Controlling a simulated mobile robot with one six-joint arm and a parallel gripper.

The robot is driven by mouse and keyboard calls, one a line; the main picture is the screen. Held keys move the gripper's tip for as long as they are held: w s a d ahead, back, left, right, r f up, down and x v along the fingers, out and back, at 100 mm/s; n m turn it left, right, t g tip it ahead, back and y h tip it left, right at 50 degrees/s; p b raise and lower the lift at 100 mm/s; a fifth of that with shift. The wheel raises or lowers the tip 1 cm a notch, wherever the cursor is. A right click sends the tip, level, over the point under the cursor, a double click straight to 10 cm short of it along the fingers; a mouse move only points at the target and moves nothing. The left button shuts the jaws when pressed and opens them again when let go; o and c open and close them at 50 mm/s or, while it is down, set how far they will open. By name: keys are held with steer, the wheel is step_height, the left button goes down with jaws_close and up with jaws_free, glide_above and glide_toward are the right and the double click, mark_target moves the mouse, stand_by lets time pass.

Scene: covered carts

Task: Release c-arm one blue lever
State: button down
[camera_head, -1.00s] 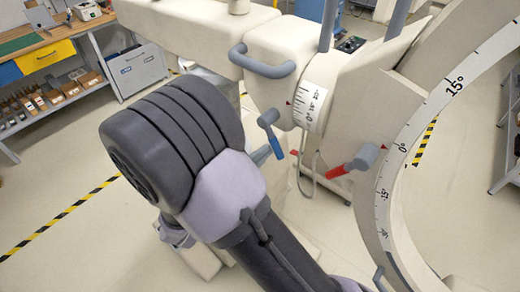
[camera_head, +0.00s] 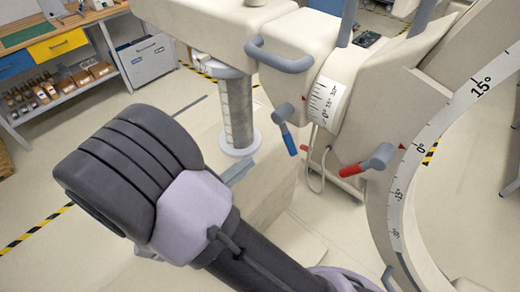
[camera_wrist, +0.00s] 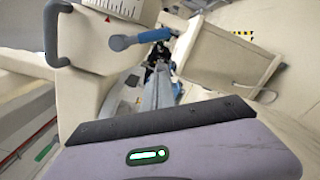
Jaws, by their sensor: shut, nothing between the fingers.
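The blue lever (camera_head: 289,142) hangs from a grey hub under the white angle scale of the c-arm, its tip pointing down and slightly right. In the wrist view the blue lever (camera_wrist: 152,36) lies crosswise near the top, just beyond my fingertips. My gripper (camera_wrist: 158,78) is shut and empty, pointing towards it and apart from it as far as I can tell. In the head view only a grey tip of my gripper (camera_head: 238,172) shows past my dark arm, left of and below the lever. The rest of it is hidden.
A red lever (camera_head: 366,164) sits to the right beside the big curved c-arm (camera_head: 385,215). A grey loop handle (camera_head: 280,57) and a hanging cable (camera_head: 316,172) are close to the blue lever. A ribbed column (camera_head: 236,110) stands to its left.

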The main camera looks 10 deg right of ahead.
steer(key=v, duration=0.3)
steer(key=shift+a+f, duration=0.1)
steer(key=shift+a, duration=0.1)
steer(key=shift+w, duration=0.1)
